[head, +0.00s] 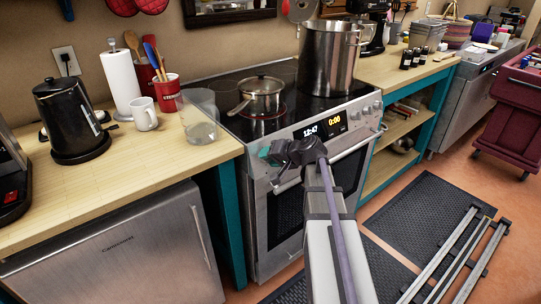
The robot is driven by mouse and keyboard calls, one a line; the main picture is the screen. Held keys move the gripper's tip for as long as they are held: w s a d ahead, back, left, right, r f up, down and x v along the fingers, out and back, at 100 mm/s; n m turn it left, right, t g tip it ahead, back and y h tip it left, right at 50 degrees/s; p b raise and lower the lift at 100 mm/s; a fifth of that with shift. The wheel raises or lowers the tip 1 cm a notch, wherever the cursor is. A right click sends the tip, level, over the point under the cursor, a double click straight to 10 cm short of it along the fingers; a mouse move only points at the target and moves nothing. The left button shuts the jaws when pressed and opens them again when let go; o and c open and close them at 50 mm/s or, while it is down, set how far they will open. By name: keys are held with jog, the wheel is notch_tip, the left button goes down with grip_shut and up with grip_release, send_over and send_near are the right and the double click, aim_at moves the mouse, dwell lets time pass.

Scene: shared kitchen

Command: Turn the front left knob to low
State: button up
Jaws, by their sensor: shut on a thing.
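The stove (340,112) stands in the middle of the head view, with a slanted steel control panel along its front. My gripper (267,154) is at the left end of this panel, its teal tip against the panel front. It is shut on the front left knob, which the gripper and wrist hide, so the knob's setting cannot be read. A lidded steel saucepan (261,97) sits on the left front burner, which glows faintly red around its base. Several other knobs (367,110) show at the panel's right end.
A tall steel pot (328,55) stands at the back right of the stove. A clear pitcher (199,117) and white mug (144,114) stand on the left counter (110,180). The oven handle (352,147) runs just below the panel. Dark mats lie on the floor.

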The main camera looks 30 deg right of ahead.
jog(key=shift+n+h, duration=0.3)
jog(key=shift+n, duration=0.2)
jog(key=o, duration=0.9)
jog(key=shift+r, duration=0.1)
jog(key=p+v, duration=0.6)
jog(key=v, duration=0.4)
jog(key=shift+s+d+r, duration=0.15)
jog(key=shift+s+r, duration=0.05)
jog(key=shift+s, duration=0.05)
